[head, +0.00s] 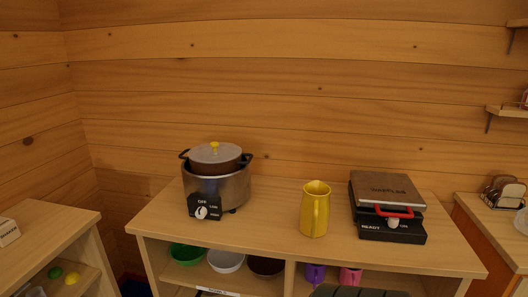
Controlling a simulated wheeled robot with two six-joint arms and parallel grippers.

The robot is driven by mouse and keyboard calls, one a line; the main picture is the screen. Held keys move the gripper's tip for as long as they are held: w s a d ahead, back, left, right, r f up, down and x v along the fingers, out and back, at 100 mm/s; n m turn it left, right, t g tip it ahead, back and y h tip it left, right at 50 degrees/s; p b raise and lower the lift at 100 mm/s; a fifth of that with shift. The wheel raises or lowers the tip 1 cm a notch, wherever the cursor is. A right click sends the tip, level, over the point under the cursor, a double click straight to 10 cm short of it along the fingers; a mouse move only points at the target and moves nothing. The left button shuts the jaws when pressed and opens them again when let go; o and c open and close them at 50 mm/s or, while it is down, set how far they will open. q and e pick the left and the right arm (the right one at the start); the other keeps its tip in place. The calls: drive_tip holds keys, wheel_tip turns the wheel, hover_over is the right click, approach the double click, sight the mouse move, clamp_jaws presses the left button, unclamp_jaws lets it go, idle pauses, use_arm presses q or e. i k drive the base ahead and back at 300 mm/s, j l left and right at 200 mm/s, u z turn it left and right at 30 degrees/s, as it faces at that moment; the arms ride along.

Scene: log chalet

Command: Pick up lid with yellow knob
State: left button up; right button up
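The grey lid (203,154) with a yellow knob (214,147) lies on top of a dark brown inner pot (216,168). That pot sits in a steel cooker (232,188) with black side handles, at the left of the wooden counter. A control box (204,207) with a dial, labelled OFF, is on the cooker's front.
A yellow pitcher (314,212) stands mid-counter, with a waffle maker (388,205) with a red handle to its right. Green (187,254), white (226,260) and brown (266,266) bowls are on the shelf below. The counter between cooker and pitcher is clear.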

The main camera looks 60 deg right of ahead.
sight(213, 153)
drive_tip(key=z, duration=1.7)
